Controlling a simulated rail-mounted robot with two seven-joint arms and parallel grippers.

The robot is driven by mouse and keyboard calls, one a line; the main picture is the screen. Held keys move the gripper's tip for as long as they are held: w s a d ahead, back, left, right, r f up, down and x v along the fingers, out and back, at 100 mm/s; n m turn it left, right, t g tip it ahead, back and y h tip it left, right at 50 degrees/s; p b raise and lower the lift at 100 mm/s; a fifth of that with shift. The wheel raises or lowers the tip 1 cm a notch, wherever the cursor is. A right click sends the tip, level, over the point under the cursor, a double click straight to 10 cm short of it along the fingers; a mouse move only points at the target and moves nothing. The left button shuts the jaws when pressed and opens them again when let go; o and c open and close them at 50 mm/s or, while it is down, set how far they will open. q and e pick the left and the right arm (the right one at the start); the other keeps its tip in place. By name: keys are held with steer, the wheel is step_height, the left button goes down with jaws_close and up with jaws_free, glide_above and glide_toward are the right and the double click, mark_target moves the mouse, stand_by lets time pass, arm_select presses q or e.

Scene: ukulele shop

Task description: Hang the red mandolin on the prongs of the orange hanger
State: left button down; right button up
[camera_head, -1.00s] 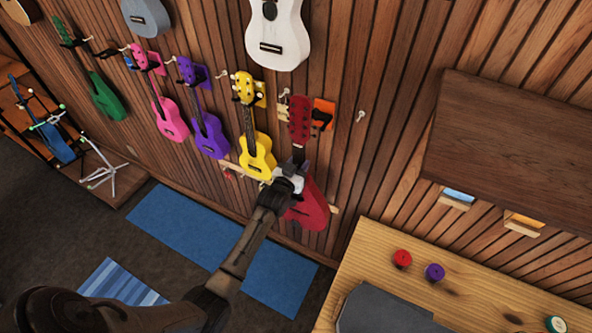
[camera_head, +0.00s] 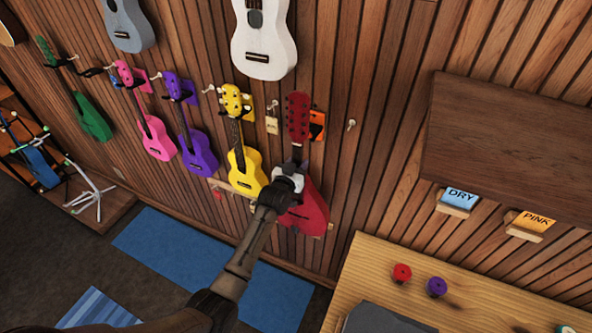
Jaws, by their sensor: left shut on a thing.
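The red mandolin (camera_head: 305,211) is upright against the slatted wall, its headstock (camera_head: 298,117) at the top. My left gripper (camera_head: 292,176) is shut on its neck, just above the body, and hides part of it. The orange hanger (camera_head: 317,125) shows on the wall just right of the headstock, which covers part of it. I cannot tell whether the prongs are touching the neck. My right gripper is not in view.
A yellow ukulele (camera_head: 247,172) hangs close to the left, with purple (camera_head: 200,153) and pink (camera_head: 157,138) ones beyond. A white ukulele (camera_head: 262,42) hangs above. A wooden table (camera_head: 470,305) stands at the lower right, under a dark shelf (camera_head: 510,140).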

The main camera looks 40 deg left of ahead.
arm_select(q)
steer(key=shift+w+a+r, duration=0.1)
steer(key=shift+w+r, duration=0.15)
steer(key=shift+w, duration=0.25)
stand_by(0.6)
steer(key=shift+b, duration=0.3)
steer(key=shift+w+a+b, duration=0.1)
steer(key=shift+w+b, duration=0.2)
steer(key=b+x, duration=0.3)
steer(key=x, duration=0.1)
steer(key=shift+w+a+b, duration=0.1)
steer(key=shift+w+b, duration=0.3)
stand_by(0.3)
stand_by(0.5)
steer(key=shift+f, duration=0.15)
